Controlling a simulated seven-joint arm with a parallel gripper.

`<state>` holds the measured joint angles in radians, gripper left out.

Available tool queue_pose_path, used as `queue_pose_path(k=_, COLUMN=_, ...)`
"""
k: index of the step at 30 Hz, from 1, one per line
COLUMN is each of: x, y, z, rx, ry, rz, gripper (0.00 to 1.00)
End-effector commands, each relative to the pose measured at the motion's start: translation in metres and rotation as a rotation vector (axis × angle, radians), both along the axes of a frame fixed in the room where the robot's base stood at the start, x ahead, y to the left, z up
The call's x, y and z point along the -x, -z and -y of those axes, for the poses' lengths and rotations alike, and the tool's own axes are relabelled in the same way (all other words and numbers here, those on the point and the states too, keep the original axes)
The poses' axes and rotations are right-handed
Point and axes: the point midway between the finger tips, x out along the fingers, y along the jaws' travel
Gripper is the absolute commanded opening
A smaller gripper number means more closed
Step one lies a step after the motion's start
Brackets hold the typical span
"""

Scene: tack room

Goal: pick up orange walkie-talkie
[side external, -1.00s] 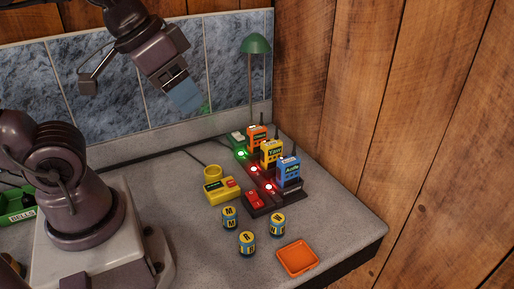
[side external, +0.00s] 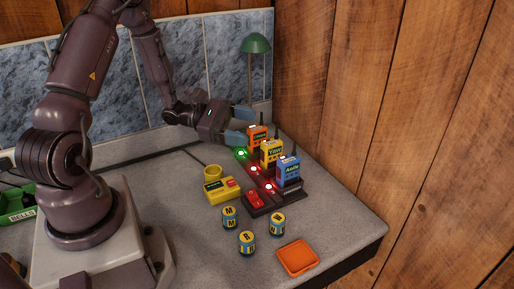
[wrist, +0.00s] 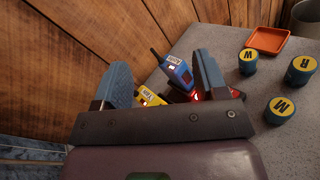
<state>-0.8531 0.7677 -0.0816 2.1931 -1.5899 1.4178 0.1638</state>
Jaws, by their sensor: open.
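The orange walkie-talkie (side external: 257,138) stands upright in the rear slot of the charging dock (side external: 262,203), by a green light. The yellow walkie-talkie (side external: 271,153) and the blue walkie-talkie (side external: 289,171) stand in front of it in the same row, by red lights. My gripper (side external: 242,126) is at the left and slightly above the orange walkie-talkie, its blue fingers apart. In the wrist view the open fingers (wrist: 163,82) frame the yellow (wrist: 151,97) and blue (wrist: 178,72) walkie-talkies; I cannot make out the orange one there.
Several labelled cylinders (side external: 247,243) and an orange tray (side external: 298,258) are in front. The wooden wall (side external: 400,110) rises close on the right.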

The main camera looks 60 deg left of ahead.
Motion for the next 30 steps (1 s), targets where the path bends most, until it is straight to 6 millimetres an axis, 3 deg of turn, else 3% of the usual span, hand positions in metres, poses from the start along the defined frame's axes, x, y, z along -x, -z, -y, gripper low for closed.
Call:
queue_pose_path(k=3, x=0.003, y=0.045, z=-0.050, rx=0.175, ry=-0.292, rz=-0.022, gripper=0.66)
queue_pose_path(k=6, x=0.013, y=0.077, z=-0.084, rx=0.274, ry=-0.502, rz=-0.029, gripper=0.66)
queue_pose_path(k=10, x=0.025, y=0.104, z=-0.108, rx=0.339, ry=-0.667, rz=-0.036, gripper=0.66)
queue_pose_path(k=16, x=0.025, y=0.116, z=-0.117, rx=0.364, ry=-0.739, rz=-0.039, gripper=0.66)
queue_pose_path(k=24, x=-0.024, y=0.115, z=-0.116, rx=0.364, ry=-0.736, rz=-0.037, gripper=0.66)
queue_pose_path(k=30, x=-0.045, y=0.115, z=-0.117, rx=0.363, ry=-0.738, rz=-0.040, gripper=0.66)
